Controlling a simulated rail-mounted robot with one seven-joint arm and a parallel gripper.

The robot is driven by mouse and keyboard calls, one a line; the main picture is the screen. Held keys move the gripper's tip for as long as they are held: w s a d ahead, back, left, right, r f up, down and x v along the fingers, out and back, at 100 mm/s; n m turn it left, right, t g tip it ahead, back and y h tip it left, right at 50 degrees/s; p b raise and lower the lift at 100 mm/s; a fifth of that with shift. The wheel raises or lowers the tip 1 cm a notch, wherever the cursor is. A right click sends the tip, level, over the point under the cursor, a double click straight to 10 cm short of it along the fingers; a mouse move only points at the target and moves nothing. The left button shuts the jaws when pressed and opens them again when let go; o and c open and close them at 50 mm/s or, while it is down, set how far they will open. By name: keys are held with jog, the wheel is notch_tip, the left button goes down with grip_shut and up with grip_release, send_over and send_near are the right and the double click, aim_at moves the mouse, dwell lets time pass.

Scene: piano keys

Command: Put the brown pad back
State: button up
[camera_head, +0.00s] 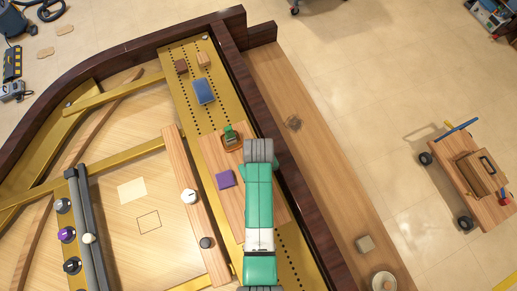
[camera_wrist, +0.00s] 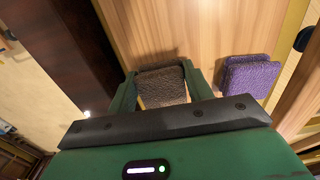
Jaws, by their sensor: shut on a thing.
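In the wrist view my gripper (camera_wrist: 160,84) is shut on a brown fuzzy pad (camera_wrist: 163,90), with one green finger at each side of it. The pad is over a light wooden board (camera_wrist: 190,30); I cannot tell whether it touches the board. A purple pad (camera_wrist: 250,76) lies to its right on the same board. In the head view the purple pad (camera_head: 225,179) is left of my arm, on the board (camera_head: 209,151). My arm hides the brown pad and the fingertips there.
A green object (camera_head: 230,133) on a brown base stands at the board's upper part. A blue pad (camera_head: 204,91) and small brown blocks (camera_head: 181,66) lie farther up the gold strip. A dark rim (camera_head: 268,110) runs along the right. A pale square (camera_head: 132,190) and a square outline (camera_head: 149,222) are at left.

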jog(key=shift+f, duration=0.1)
jog(key=o, duration=0.5)
jog(key=shift+f, duration=0.1)
jog(key=o, duration=0.4)
jog(key=shift+o, duration=0.2)
notch_tip(320, 180, up, 12)
jog(key=shift+r+p, duration=0.2)
jog(key=shift+p, duration=0.2)
jog(key=shift+w+r, duration=0.1)
